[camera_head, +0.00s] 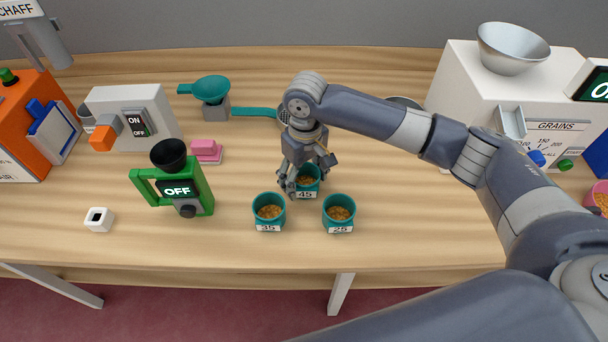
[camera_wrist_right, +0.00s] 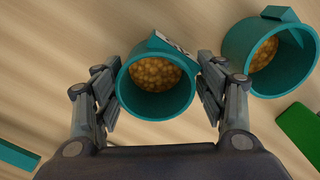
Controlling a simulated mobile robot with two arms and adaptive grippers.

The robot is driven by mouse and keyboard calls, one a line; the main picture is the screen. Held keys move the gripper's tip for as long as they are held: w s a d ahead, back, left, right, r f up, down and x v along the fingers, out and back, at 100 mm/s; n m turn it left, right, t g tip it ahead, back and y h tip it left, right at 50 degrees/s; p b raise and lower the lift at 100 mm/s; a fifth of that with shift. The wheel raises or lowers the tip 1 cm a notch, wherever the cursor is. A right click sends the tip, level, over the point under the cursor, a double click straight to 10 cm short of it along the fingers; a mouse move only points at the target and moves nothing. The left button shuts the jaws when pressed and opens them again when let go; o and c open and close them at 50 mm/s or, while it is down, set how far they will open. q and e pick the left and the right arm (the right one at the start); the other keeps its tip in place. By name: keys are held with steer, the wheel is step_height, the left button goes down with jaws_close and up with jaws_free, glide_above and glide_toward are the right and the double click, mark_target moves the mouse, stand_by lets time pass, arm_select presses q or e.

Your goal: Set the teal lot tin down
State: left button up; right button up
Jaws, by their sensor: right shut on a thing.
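My right gripper (camera_head: 306,172) points down over the table and is shut on a teal tin labelled 45 (camera_head: 307,188). In the right wrist view this tin (camera_wrist_right: 157,102) sits between the two fingers (camera_wrist_right: 160,92), upright and holding golden grain. I cannot tell whether its base touches the table. Two more teal tins of grain stand nearer the front edge: one labelled 35 (camera_head: 268,212) to the left and one labelled 25 (camera_head: 339,213) to the right. One neighbouring tin (camera_wrist_right: 290,75) shows at the upper right of the wrist view. My left gripper is not in view.
A green meter reading OFF (camera_head: 176,187) stands left of the tins, with a pink block (camera_head: 206,150) behind it. A teal-handled sieve (camera_head: 255,113) lies behind my gripper. A white grains machine (camera_head: 480,85) stands at the right. The wooden table (camera_head: 420,225) is clear right of the tins.

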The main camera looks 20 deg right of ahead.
steer(key=o, duration=1.1)
